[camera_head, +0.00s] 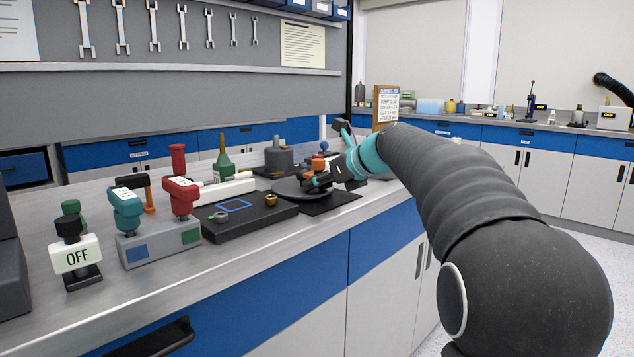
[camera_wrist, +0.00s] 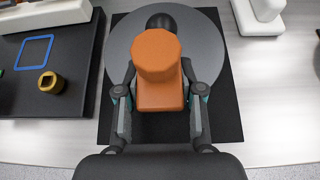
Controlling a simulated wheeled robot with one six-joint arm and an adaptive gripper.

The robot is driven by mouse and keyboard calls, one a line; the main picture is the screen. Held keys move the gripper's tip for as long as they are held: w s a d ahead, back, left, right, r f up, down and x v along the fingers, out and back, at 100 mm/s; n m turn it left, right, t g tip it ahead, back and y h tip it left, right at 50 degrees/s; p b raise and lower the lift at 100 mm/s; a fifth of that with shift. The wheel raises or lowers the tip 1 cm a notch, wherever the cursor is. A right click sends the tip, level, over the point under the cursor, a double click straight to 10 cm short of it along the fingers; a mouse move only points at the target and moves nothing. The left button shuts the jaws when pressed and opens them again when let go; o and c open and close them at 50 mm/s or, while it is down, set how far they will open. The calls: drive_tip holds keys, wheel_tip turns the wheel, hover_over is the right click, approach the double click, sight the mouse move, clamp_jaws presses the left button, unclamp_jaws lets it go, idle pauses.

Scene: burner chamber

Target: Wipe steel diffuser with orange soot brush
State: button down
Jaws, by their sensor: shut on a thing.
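The orange soot brush (camera_wrist: 157,55) is between the fingers of my gripper (camera_wrist: 158,95), which is shut on it. In the wrist view the brush's orange knob faces the camera and its block sits below. The round grey steel diffuser (camera_wrist: 208,55) lies under the brush on a black mat (camera_wrist: 228,125). In the head view the diffuser (camera_head: 287,188) shows as a dark disc, with my gripper (camera_head: 312,180) over its right part. The brush (camera_head: 318,164) shows only partly there. I cannot tell whether its underside touches the disc.
A black tray (camera_head: 245,218) with a blue square outline and brass fittings lies left of the mat. Red and teal valve handles stand on a grey block (camera_head: 160,245). A green bottle (camera_head: 222,165) stands behind the tray.

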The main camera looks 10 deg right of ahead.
sight(317, 159)
drive_tip(key=shift+s+d+f, duration=0.65)
drive_tip(key=shift+s+d, duration=0.15)
drive_tip(key=shift+d, duration=0.1)
drive_tip(key=shift+w+a+r, duration=0.15)
drive_tip(key=shift+w+a, duration=0.4)
drive_tip(key=shift+w, duration=0.1)
drive_tip(key=shift+w+a+r, duration=0.15)
drive_tip(key=shift+w+a, duration=0.35)
drive_tip(key=shift+w, duration=0.1)
drive_tip(key=shift+s+d, duration=0.1)
drive_tip(key=shift+s, duration=0.05)
drive_tip(key=shift+s+d+r, duration=0.2)
drive_tip(key=shift+s+d, duration=0.25)
drive_tip(key=shift+s, duration=0.1)
drive_tip(key=shift+s+d+r, duration=0.15)
drive_tip(key=shift+s+d, duration=0.3)
drive_tip(key=shift+s, duration=0.05)
drive_tip(key=shift+w+a+r, duration=0.2)
drive_tip(key=shift+w+a, duration=0.3)
drive_tip(key=shift+w, duration=0.15)
drive_tip(key=shift+w+a+r, duration=0.15)
drive_tip(key=shift+w+a, duration=0.35)
drive_tip(key=shift+w, duration=0.15)
drive_tip(key=shift+r, duration=3)
